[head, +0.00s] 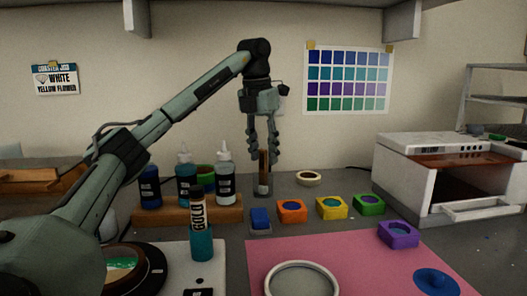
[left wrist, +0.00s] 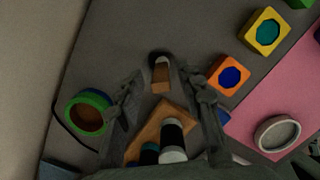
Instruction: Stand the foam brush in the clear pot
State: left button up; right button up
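The foam brush (head: 264,163) stands upright at the back of the counter, its brown wooden handle up. Its lower end is inside the small clear pot (head: 263,191). In the left wrist view the brush (left wrist: 161,74) shows end-on, with the dark pot outline around its base. My left gripper (head: 264,154) points straight down over the pot. Its fingers are spread on either side of the handle; in the left wrist view there is a gap between each finger and the handle. My right gripper is in neither view.
A wooden rack (head: 187,214) of bottles stands left of the pot. A roll of tape (head: 308,178) lies to the right. Coloured moulds (head: 331,208) and a blue block (head: 260,219) stand in front, near a pink mat (head: 360,255). A white machine (head: 400,182) is at the far right.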

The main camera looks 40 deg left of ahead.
pick_arm(q)
notch_tip(320, 180, up, 12)
jog(key=s, duration=0.1)
jog(key=shift+s+r, duration=0.15)
jog(key=shift+s, duration=0.2)
dwell(0.4)
dwell(0.4)
